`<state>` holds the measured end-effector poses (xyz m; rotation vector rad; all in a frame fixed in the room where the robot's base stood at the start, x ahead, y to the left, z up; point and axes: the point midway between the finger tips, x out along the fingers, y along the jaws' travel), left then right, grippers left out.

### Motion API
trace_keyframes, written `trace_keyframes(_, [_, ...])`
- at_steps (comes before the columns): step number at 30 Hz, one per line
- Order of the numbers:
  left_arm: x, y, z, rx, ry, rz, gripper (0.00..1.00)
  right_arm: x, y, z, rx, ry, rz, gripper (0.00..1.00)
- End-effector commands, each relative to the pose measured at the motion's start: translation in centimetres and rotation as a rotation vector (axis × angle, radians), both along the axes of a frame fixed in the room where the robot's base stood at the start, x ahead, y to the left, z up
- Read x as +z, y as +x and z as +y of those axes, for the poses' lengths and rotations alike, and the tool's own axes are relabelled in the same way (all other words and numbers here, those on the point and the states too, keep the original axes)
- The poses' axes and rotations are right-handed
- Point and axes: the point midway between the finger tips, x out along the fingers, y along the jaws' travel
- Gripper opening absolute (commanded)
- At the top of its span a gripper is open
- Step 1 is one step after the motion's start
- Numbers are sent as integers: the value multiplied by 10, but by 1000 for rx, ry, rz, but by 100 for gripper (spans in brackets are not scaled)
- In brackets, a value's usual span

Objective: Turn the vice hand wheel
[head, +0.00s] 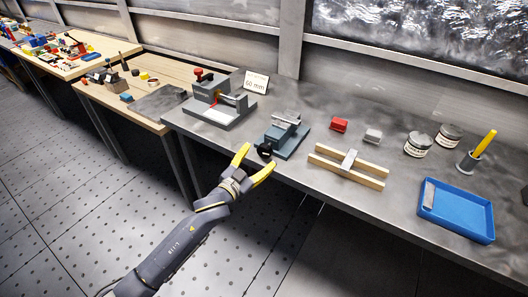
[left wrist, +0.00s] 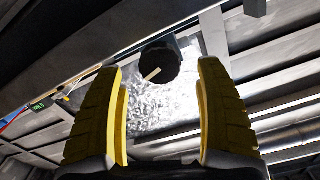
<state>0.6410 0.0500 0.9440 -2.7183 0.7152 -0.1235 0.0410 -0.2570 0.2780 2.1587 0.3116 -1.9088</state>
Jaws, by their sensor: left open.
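The blue-grey vice (head: 287,135) stands at the front edge of the grey bench. Its small black hand wheel (head: 264,150) faces the front, toward my left gripper. My left gripper (head: 259,159) has yellow fingers and is open, with its tips just in front of the wheel. In the left wrist view, the dark round hand wheel (left wrist: 160,64) lies ahead, between the two spread fingers and apart from both. A pale bar shows against the wheel's lower left. My right gripper is in neither view.
A grey fixture (head: 220,103) and a "60 mm" card (head: 256,82) stand left of the vice. Wooden bars (head: 335,168) with a metal block, a red block (head: 339,125), a grey block (head: 373,136), tins (head: 417,145) and a blue tray (head: 455,225) lie to its right.

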Motion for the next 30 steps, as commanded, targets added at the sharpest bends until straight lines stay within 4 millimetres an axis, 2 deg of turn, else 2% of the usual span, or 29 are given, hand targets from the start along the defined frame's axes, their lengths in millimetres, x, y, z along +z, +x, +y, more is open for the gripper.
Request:
trace_keyframes(6, [0,-33,19,0,1,0,72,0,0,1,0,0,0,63])
trace_keyframes(12, [0,-52,30,1,2,-1,72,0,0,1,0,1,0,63])
trace_keyframes(18, [1,-60,34,0,1,-2,72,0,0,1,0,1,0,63])
trace_keyframes(30, [1,-60,36,0,6,-3,72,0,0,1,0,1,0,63])
